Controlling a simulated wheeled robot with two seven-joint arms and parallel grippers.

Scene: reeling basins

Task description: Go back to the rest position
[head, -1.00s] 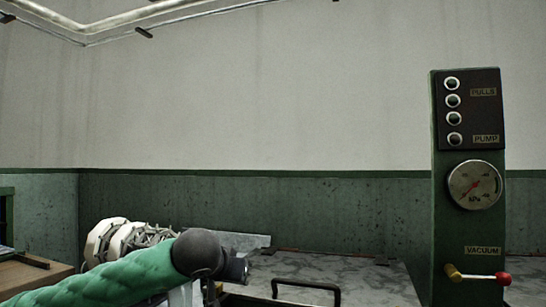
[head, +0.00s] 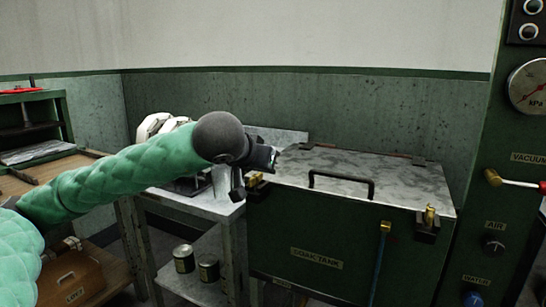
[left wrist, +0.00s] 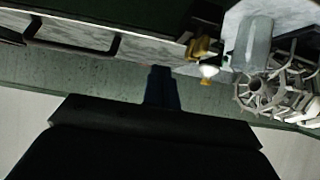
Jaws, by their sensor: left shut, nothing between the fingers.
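My left arm, in a green quilted sleeve, comes in from the left in the head view. My left gripper (head: 264,158) is a small dark shape at its end, in front of the left end of the soak tank's marble-like lid (head: 400,177). In the left wrist view the gripper (left wrist: 159,86) shows its dark fingers together with nothing between them. I cannot tell how far it is from the tank. My right gripper is in neither view.
The green soak tank (head: 310,235) has a black lid handle (head: 342,183) and brass latches (head: 430,216). A steel stand (head: 232,240) with tins (head: 184,258) is left of it. A gauge panel (head: 500,160) stands at the right, and a wooden bench (head: 35,180) at the left.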

